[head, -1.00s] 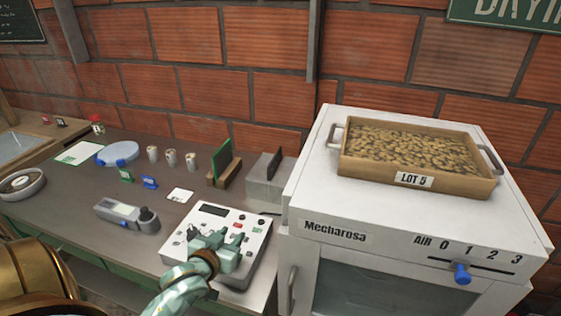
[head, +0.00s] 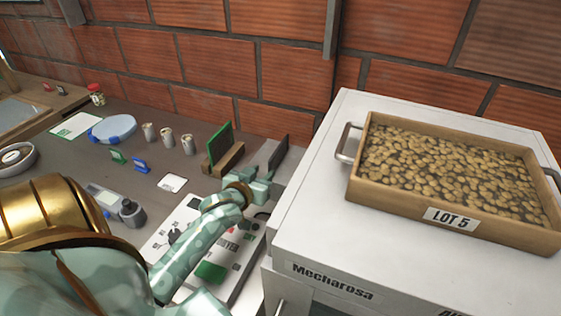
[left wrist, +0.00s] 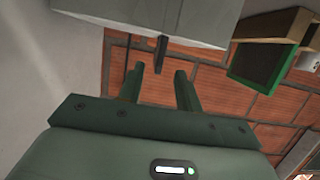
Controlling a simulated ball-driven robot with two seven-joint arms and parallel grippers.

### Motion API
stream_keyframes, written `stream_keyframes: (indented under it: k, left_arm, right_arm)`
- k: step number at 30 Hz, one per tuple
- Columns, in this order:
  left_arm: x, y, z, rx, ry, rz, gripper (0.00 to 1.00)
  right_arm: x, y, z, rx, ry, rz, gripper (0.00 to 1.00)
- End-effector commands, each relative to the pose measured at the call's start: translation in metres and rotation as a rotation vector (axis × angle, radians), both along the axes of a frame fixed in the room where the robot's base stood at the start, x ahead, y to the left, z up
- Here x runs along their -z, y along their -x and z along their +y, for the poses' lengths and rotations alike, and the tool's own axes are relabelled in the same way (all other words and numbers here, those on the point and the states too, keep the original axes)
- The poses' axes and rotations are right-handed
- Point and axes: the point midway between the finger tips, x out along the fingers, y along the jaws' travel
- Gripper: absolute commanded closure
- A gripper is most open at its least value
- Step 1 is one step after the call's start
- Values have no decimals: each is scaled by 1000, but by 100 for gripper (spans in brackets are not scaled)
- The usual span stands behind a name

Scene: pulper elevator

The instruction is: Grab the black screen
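The black screen (head: 279,150) is a thin dark panel standing upright in a grey metal block (head: 257,160) beside the white machine. In the left wrist view the black screen (left wrist: 161,48) shows edge-on, just beyond the fingertips and lined up with the gap between them. My left gripper (head: 266,184) is at the front of the block, near the screen's lower part. In the left wrist view its two fingers (left wrist: 159,73) are apart with nothing between them. The screen's lower end is partly hidden by the block and gripper. My right gripper is not in view.
A green screen (head: 219,144) in a wooden holder (head: 231,161) stands just left of the block. A keypad device (head: 240,265) lies under my left arm. The white machine (head: 310,220) rises close on the right, bearing a tray (head: 399,205) of beans.

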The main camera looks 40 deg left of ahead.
Motion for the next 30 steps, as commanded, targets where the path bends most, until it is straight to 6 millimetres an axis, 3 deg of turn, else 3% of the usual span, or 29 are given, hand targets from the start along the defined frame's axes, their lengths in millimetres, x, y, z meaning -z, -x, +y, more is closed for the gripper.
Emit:
stream_keyframes:
  k: [3,11,18,28,30]
  left_arm:
    - [10,-25,8,1,-2,1,65]
    - [15,-48,15,1,0,1,65]
    - [21,-84,27,1,-1,2,65]
    - [21,-93,29,1,1,1,65]
    - [22,-93,29,1,1,1,85]
  right_arm:
    - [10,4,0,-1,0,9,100]
    - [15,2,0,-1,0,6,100]
    - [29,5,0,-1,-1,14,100]
    - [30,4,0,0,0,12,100]
    - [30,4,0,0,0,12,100]
